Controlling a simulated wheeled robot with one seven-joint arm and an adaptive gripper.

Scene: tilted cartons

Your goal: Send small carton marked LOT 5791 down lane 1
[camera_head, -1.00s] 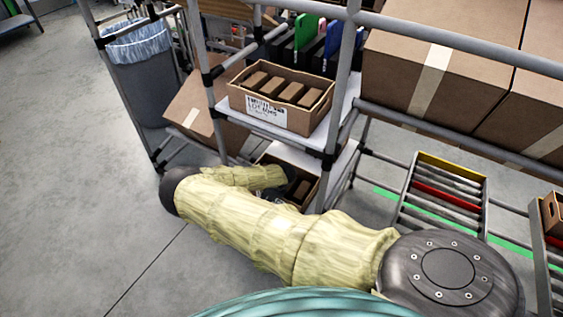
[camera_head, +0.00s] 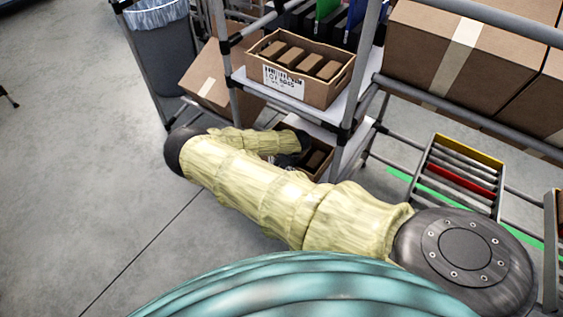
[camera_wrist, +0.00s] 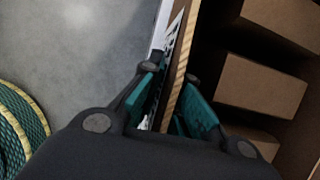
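A small open carton (camera_head: 318,160) stands on the lower shelf, mostly hidden by my arm and the upper shelf. In the wrist view, an open carton's wall edge (camera_wrist: 181,75) runs between my gripper's (camera_wrist: 172,78) two teal-padded fingers. The fingers look spread around this wall, with a gap on the label side. A white label on its outer face is too oblique to read; brown blocks (camera_wrist: 262,82) lie inside. Another open carton (camera_head: 300,80), holding several brown blocks, sits on the upper shelf; its lot label is not clearly legible. A roller lane (camera_head: 462,172) stands at right; its number is not visible.
Shelf posts (camera_head: 357,90) and rails frame the cartons closely. Large taped cartons (camera_head: 450,60) fill the rack at upper right. A tilted carton (camera_head: 208,85) and a lined bin (camera_head: 163,60) stand behind left. Open floor (camera_head: 80,150) lies at left.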

